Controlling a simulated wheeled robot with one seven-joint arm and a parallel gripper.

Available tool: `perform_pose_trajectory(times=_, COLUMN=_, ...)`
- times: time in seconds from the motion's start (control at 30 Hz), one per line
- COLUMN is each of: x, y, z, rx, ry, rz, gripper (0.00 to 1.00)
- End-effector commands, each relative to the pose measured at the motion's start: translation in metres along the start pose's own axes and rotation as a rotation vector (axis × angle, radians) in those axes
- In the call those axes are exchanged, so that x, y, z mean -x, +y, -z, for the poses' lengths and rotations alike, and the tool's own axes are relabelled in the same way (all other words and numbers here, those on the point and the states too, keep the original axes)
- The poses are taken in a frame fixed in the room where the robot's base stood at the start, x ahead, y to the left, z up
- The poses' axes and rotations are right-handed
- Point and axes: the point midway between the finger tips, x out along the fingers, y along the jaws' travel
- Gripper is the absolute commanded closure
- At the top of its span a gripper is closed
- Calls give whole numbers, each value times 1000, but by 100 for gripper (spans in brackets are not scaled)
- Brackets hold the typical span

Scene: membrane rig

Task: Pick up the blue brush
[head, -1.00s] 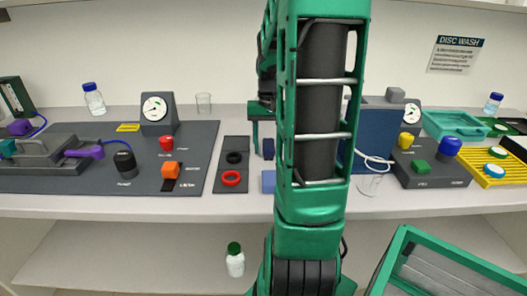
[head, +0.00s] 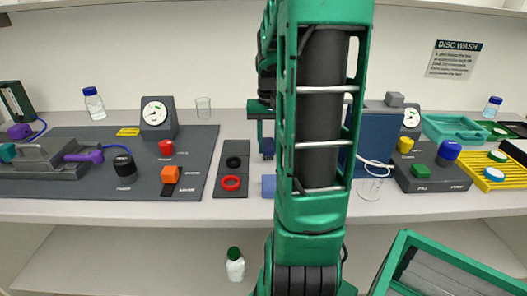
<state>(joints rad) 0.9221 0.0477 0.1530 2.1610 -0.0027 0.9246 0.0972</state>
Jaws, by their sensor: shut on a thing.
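My gripper (head: 262,128) shows only in part in the head view, just left of my green upright arm link, over the back of the bench. The arm hides its right side. It is shut on the blue brush, whose dark blue part (head: 267,147) shows below the green finger. The brush's shape, its other end and its height above the bench cannot be made out.
A light blue block (head: 268,187) sits below, partly behind my arm. A dark tray with black and red rings (head: 231,183) lies to the left. A blue box (head: 377,140) and a glass with a white tube (head: 370,188) stand to the right.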

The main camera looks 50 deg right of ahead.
Motion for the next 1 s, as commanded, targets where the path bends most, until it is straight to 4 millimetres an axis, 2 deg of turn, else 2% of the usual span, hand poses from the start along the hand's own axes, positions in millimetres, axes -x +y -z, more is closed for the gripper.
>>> perform_pose_trajectory(times=0.1, x=23, y=0, z=1, rx=0, ry=6, rz=0, gripper=93)
perform_pose_trajectory(times=0.5, x=62, y=1, z=-68, rx=2, ry=4, rz=0, gripper=93)
perform_pose_trajectory(times=0.8, x=83, y=1, z=-104, rx=1, ry=2, rz=0, gripper=93)
perform_pose_trajectory(times=1.0, x=89, y=2, z=-115, rx=1, ry=1, rz=0, gripper=93)
